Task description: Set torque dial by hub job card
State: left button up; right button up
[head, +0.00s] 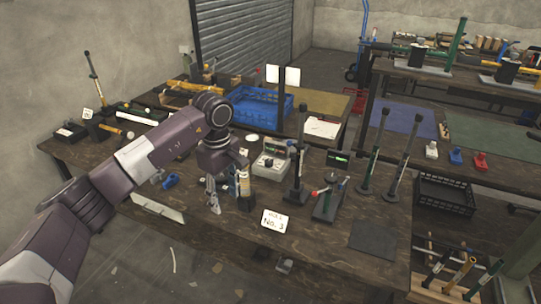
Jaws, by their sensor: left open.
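My left arm reaches in from the left over the workbench (110,170). My left gripper (222,192) points down near the bench's middle, open, with a small dark cylinder (246,202) just right of it. A pale box with a round dial face (269,163) stands behind and to the right of the gripper, apart from it. I cannot read the dial's setting. A white card (276,220) at the front edge reads "No. 3"; its upper line is too small to read. A white sheet (322,128) lies farther back, its text unreadable. My right gripper is not in view.
An upright black press (298,165) stands right of the dial box. A blue crate (262,108) sits behind. A dark mat (373,241) lies clear at the front right.

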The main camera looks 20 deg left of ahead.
aim_at(269, 162)
jog(key=i, duration=1.4)
